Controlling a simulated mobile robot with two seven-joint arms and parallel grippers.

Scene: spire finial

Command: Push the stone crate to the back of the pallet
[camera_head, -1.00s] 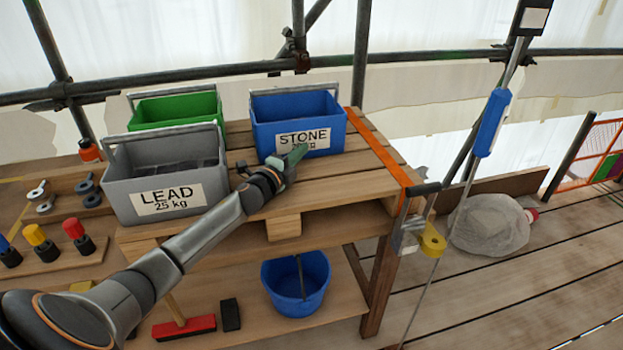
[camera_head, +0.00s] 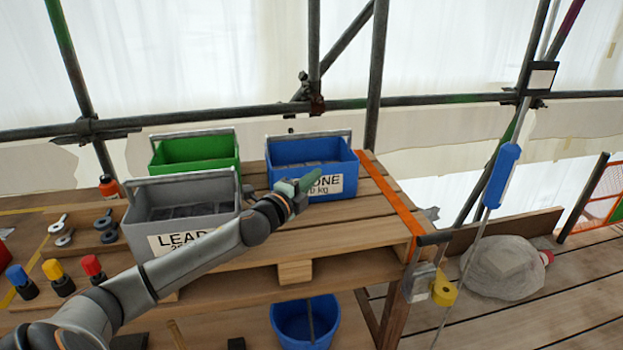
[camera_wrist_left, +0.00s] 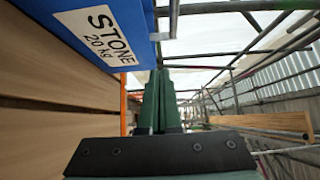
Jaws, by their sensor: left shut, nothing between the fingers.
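The blue stone crate (camera_head: 348,172), with a white STONE label and a grey handle, stands upright on the wooden pallet (camera_head: 345,236), at its back right beside the orange strap. Grey contents show inside. My left gripper (camera_head: 306,183) is shut and empty, its green fingers in front of the crate's front wall, covering the left part of the label. In the left wrist view, the stone crate (camera_wrist_left: 45,40) fills the upper left and the shut fingers (camera_wrist_left: 158,95) are just right of it. I cannot tell whether they touch it. My right gripper is not in view.
The grey lead crate (camera_head: 140,222) stands at the pallet's front left, with a green crate (camera_head: 215,150) behind it. The orange strap (camera_head: 390,200) crosses the pallet's right side. Scaffold tubes (camera_head: 440,100) run behind. A blue bucket (camera_head: 290,325) sits below.

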